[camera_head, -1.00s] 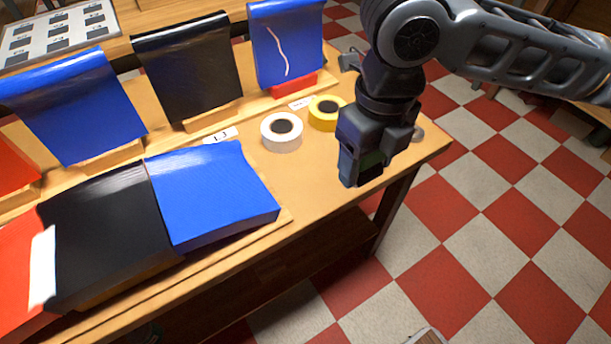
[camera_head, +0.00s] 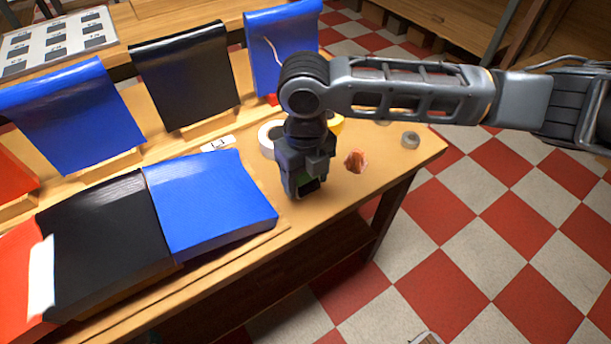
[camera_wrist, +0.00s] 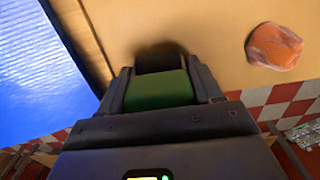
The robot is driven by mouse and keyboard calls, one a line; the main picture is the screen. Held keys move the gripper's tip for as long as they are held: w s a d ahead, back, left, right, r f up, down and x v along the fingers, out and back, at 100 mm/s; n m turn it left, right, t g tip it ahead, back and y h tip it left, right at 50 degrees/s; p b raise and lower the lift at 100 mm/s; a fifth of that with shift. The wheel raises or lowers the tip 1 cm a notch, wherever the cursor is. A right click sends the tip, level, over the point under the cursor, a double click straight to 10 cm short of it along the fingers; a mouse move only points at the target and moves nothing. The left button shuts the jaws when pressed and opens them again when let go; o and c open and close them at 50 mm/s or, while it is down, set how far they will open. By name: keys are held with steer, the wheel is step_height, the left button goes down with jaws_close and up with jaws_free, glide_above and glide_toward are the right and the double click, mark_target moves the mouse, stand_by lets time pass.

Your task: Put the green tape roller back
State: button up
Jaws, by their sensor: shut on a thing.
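The green tape roller (camera_wrist: 160,90) is between the fingers of my gripper (camera_wrist: 162,88) in the wrist view, with a dark part at its far end. In the head view my gripper (camera_head: 303,188) is over the table, just right of the near blue covered block, and only a bit of green shows between the fingers. The gripper is shut on the roller. A shadow lies on the wood beyond it. I cannot tell whether the roller touches the table. A white tape roll (camera_head: 268,140) and a yellow tape roll (camera_head: 337,124) stand behind my gripper, partly hidden by it.
A blue covered block (camera_head: 210,200) lies close left of my gripper, also in the wrist view (camera_wrist: 40,75). A crumpled orange-brown lump (camera_head: 356,160) lies to the right, also in the wrist view (camera_wrist: 273,47). A grey ring (camera_head: 410,140) sits near the right table edge.

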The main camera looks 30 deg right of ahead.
steer(key=shift+f, duration=0.25)
steer(key=o, duration=1)
step_height(320, 180, up, 12)
steer(key=shift+r, duration=0.15)
